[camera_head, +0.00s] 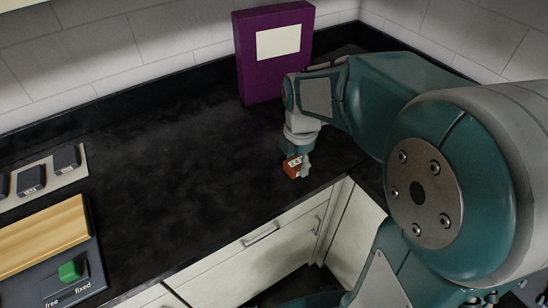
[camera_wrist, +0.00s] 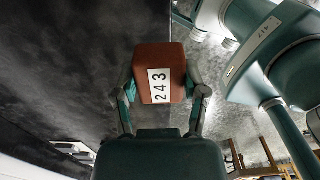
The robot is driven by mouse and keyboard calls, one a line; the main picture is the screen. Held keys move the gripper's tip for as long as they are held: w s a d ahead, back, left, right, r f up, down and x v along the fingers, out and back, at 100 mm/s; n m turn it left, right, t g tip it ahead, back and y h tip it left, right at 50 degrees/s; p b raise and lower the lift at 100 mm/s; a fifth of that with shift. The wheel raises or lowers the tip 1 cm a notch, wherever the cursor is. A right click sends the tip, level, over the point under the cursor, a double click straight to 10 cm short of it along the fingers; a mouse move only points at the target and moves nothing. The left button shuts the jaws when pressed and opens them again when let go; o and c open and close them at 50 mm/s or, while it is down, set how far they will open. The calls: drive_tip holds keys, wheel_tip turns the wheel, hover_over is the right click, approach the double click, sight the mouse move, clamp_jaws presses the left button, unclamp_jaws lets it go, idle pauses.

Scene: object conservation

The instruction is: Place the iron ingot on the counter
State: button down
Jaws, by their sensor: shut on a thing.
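My gripper (camera_head: 297,167) is shut on a reddish-brown ingot (camera_head: 291,168) with a white label. In the wrist view the ingot (camera_wrist: 152,62) sits between the two fingers of my gripper (camera_wrist: 160,95), and its label reads 243. The ingot is over the black counter (camera_head: 190,170), near its front edge at the right. I cannot tell whether its underside touches the counter. No label names the metal.
A purple box (camera_head: 257,80) with a pale label stands at the back. Several dark labelled blocks (camera_head: 31,179) sit on a pale tray at the left. A panel with a green switch (camera_head: 69,271) marked free and fixed is at the front left. The counter's middle is clear.

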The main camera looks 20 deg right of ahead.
hover_over(280, 173)
wheel_tip(280, 173, down, 7)
drive_tip(key=shift+s+r, duration=0.1)
drive_tip(key=shift+s, duration=0.05)
drive_tip(key=shift+f, duration=1.7)
drive_tip(key=shift+f, duration=0.15)
drive_tip(key=shift+c, duration=0.6)
unclamp_jaws()
